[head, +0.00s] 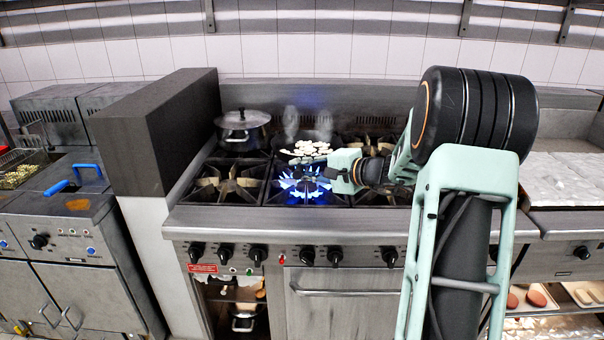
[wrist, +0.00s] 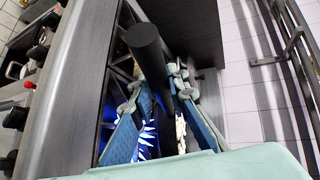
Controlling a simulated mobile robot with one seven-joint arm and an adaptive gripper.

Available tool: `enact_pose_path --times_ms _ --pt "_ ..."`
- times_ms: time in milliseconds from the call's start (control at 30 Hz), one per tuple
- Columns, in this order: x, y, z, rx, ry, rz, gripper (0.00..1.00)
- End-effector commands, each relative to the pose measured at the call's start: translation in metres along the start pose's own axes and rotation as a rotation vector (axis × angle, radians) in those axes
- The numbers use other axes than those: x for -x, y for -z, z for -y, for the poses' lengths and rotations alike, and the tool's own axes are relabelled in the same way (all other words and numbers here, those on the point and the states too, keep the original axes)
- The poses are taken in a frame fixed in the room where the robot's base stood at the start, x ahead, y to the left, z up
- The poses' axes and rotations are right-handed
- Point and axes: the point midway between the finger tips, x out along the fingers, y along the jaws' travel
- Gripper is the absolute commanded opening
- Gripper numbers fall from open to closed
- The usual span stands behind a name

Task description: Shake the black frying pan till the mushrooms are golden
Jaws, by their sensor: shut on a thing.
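The pale, whitish mushrooms (head: 305,149) show as a heap above the lit burner in the head view. The black pan body is hard to make out against the dark range. My gripper (head: 343,168) reaches in from the right, just beside the mushrooms. In the wrist view, my gripper's blue finger pads (wrist: 163,118) are closed around the black frying pan handle (wrist: 148,48), whose end points toward the camera. A few pale mushrooms (wrist: 181,132) show between the fingers. Their browning is too small to judge, but they look mostly white.
Blue flames (head: 303,186) burn on the front middle burner. A lidded steel pot (head: 242,130) stands at the back left. A front left burner (head: 228,183) is bare. A dark upright panel (head: 160,125) bounds the range on the left. Steam rises behind the mushrooms.

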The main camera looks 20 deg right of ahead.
Motion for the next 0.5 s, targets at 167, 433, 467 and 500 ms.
enact_pose_path --times_ms 167,433,467,500 --pt "-0.009 0.008 0.008 0.010 0.009 0.000 0.00" --pt "-0.021 0.019 0.013 0.009 0.008 0.001 0.00" --pt "-0.022 0.020 0.013 0.009 0.008 0.001 0.00" --pt "-0.024 0.021 0.013 0.009 0.008 0.001 0.00"
